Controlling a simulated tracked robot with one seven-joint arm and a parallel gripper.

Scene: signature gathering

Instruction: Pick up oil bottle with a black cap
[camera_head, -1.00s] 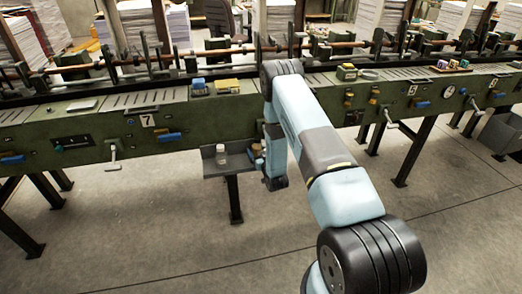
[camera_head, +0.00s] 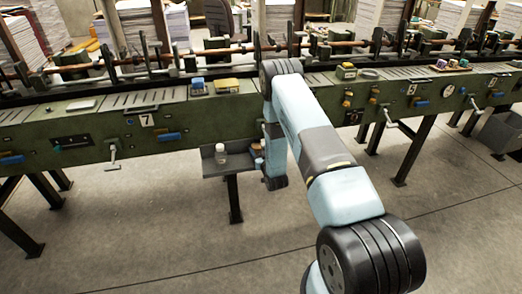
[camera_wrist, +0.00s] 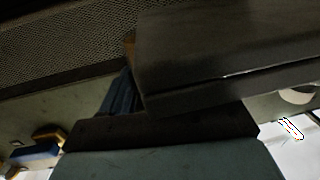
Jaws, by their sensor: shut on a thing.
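A pale, clear bottle (camera_head: 220,155) stands upright on the small grey shelf (camera_head: 208,168) under the machine in the head view. A small brownish thing (camera_head: 256,149) shows right of it, partly behind my arm; I cannot tell whether it is the oil bottle. No black cap can be made out. My gripper is hidden behind my arm in the head view. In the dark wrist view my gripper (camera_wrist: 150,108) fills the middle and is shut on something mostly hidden. A bit of brown (camera_wrist: 130,42) shows at its edge; I cannot tell what it is.
A long green machine (camera_head: 225,115) with levers and handles runs across the head view, just above the shelf. A blue item (camera_head: 197,84) and a yellow item (camera_head: 227,86) lie on it. Black legs (camera_head: 234,198) stand below. The front floor is clear.

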